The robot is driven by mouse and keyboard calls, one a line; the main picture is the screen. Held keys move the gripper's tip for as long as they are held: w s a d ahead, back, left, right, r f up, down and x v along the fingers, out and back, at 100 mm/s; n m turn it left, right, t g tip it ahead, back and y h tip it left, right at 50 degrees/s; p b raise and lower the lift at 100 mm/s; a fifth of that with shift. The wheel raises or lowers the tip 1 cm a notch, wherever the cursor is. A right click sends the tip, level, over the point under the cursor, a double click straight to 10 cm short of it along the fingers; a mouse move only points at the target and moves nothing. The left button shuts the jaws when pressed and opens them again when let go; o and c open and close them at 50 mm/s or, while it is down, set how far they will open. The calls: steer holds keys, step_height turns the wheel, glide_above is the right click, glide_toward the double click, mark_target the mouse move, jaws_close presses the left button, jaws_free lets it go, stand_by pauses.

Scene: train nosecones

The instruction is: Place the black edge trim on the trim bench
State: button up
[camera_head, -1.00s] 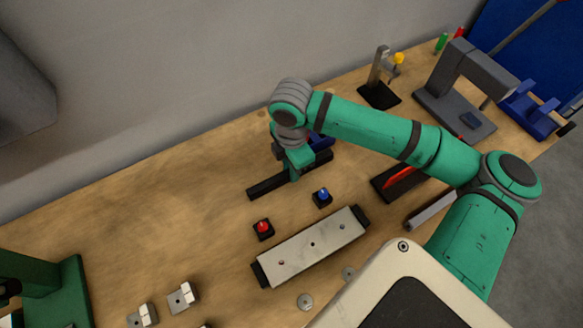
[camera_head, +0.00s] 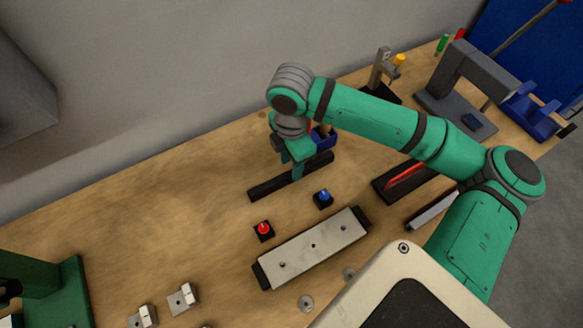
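A long black bar, which looks like the black edge trim (camera_head: 268,188), lies flat on the wooden bench (camera_head: 170,215) left of centre, running diagonally up to the right. The wooden bench is the only bench surface I can make out as the trim bench. My gripper (camera_head: 297,175) points down over the middle of the bar, and its fingers cover part of it. At this size I cannot tell whether the fingers are closed on the bar or apart from it.
Red (camera_head: 264,230) and blue (camera_head: 323,198) buttons and a grey plate (camera_head: 313,247) lie in front. A blue item (camera_head: 325,141) is just behind my gripper. A black tray with a red piece (camera_head: 405,178) is to the right.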

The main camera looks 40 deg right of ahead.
step_height(320, 180, up, 9)
steer(key=shift+s+f, duration=0.2)
steer(key=shift+w, duration=0.1)
stand_by(0.5)
